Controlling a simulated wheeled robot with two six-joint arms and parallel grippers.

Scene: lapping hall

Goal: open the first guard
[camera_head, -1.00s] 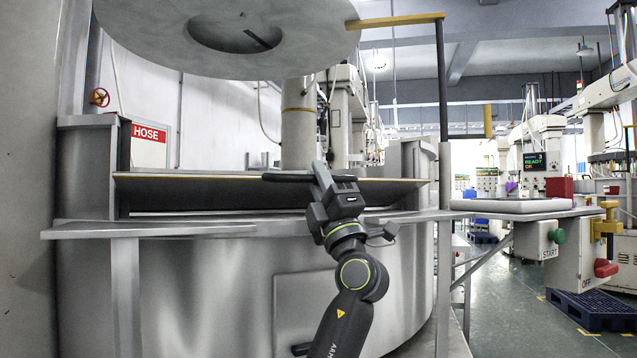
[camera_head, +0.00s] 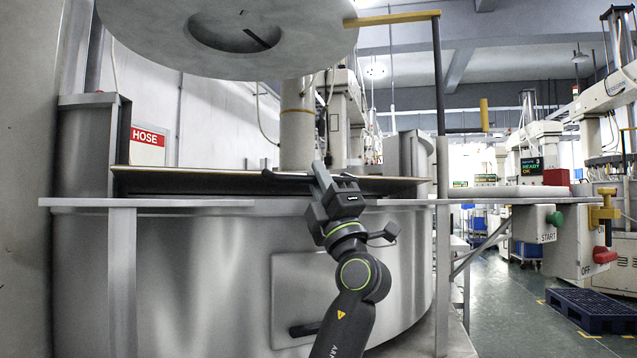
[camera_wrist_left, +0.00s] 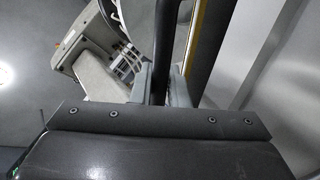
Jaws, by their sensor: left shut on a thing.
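The first guard (camera_head: 160,182) is a long, low panel with a pale yellowish top edge, lying across the front of the large steel machine just above its ledge. A dark bar handle (camera_head: 285,176) runs along it. My left gripper (camera_head: 322,172) is shut on this handle, with its arm coming up from below. In the left wrist view the dark handle (camera_wrist_left: 163,40) passes between the two grey fingers (camera_wrist_left: 163,85), and a yellow edge strip (camera_wrist_left: 194,40) runs beside it. The fingers hide part of the handle. My right gripper is not in view.
A large grey disc (camera_head: 130,22) hangs above the machine. A steel ledge (camera_head: 75,203) crosses its front. A blue pallet (camera_head: 590,308) lies on the right-hand floor.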

